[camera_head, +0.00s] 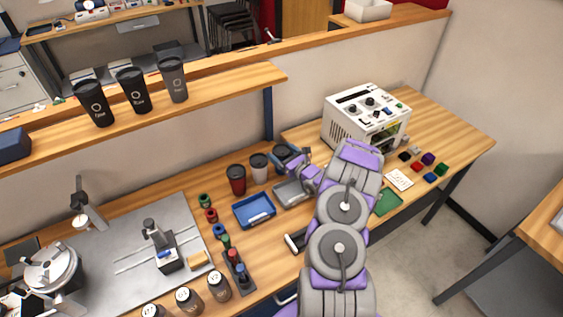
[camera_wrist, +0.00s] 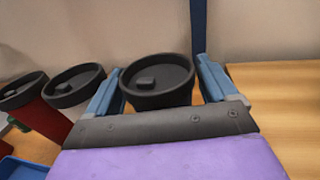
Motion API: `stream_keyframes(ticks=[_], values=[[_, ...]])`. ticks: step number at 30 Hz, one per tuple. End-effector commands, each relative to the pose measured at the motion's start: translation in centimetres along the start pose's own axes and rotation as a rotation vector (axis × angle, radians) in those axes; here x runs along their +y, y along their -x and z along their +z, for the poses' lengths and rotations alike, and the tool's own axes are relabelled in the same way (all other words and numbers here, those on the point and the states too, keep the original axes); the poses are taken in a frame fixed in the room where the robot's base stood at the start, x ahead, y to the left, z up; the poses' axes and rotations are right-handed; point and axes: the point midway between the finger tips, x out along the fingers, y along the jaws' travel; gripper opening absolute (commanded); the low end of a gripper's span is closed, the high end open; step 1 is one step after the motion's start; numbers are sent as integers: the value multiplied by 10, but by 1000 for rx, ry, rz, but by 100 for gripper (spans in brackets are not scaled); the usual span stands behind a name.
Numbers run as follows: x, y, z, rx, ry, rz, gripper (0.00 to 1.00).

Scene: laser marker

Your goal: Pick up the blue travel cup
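A travel cup with a black lid (camera_wrist: 158,75) stands upright between the two blue fingers of my gripper (camera_wrist: 160,85) in the wrist view. Its lid shows clearly, but its body is mostly hidden below the lid and behind my gripper, so I cannot read its colour well. The fingers are spread, one on each side of the cup, and I see no firm hold. In the head view my gripper (camera_head: 287,156) is at the back of the bench, at the right end of a row of cups, and covers most of this cup.
A white cup (camera_head: 259,168) and a red cup (camera_head: 236,180) stand to the left. A blue tray (camera_head: 237,218) and a grey tray (camera_head: 279,203) lie in front. A white machine (camera_head: 345,135) stands to the right. Several black cups are on the shelf (camera_head: 220,87) above.

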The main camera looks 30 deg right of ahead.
Motion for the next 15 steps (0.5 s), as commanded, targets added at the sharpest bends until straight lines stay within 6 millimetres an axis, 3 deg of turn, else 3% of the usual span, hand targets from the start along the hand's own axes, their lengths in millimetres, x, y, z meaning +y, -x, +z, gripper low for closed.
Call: stream_keyframes(ticks=[6, 15], values=[[0, 0, 0, 0, 0, 0, 65], [0, 0, 2, 0, 1, 0, 65]])
